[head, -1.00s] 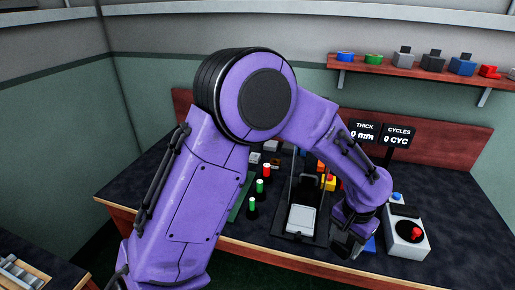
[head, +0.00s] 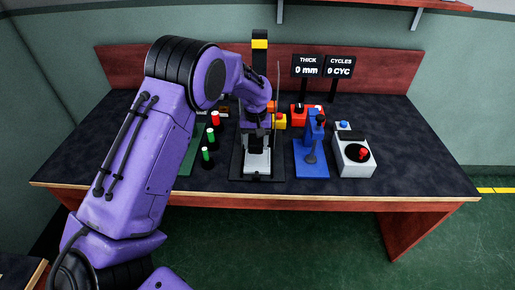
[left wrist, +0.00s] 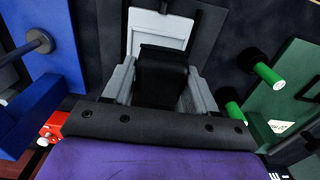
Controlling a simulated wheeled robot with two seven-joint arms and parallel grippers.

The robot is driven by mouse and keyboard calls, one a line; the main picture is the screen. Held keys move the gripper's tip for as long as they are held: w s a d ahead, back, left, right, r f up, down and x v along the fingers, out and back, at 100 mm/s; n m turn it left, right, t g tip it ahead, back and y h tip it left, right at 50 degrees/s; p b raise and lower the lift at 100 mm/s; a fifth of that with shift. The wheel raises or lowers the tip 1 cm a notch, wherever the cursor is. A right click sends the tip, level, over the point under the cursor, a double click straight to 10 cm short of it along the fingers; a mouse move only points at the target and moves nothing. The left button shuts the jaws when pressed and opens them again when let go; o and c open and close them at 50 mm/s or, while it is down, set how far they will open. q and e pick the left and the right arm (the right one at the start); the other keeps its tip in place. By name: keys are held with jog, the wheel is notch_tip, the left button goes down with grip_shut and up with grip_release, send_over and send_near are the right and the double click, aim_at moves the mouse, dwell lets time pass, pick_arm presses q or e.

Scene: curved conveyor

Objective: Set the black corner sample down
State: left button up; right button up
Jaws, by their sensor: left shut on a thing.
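The black corner sample (left wrist: 163,66) is between the two grey fingers of my left gripper (left wrist: 160,88) in the left wrist view. The gripper is shut on it. In the head view my left gripper (head: 256,145) is over the pale plate (head: 257,163) of the black fixture. The plate also shows just beyond the sample in the left wrist view (left wrist: 160,28). The sample is hard to make out against the dark gripper in the head view, and I cannot tell if it touches the plate. My right gripper is out of view.
The table's far right (head: 425,165) is clear.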

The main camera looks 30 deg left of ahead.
aim_at(257, 157)
pick_arm(q)
jog(key=w+f, duration=0.1)
jog(key=w+a+f, duration=0.1)
jog(key=f, duration=0.1)
jog(key=shift+w+f, duration=0.15)
jog(key=shift+w, duration=0.05)
notch_tip(257, 157, down, 2)
jog(key=shift+f+p, duration=0.2)
jog(key=shift+p, duration=0.45)
jog(key=shift+f, duration=0.15)
jog(key=shift+d+f, duration=0.1)
jog(key=o, duration=1.1)
notch_tip(257, 157, up, 12)
jog(key=shift+r+b, duration=0.15)
jog(key=shift+b, duration=0.7)
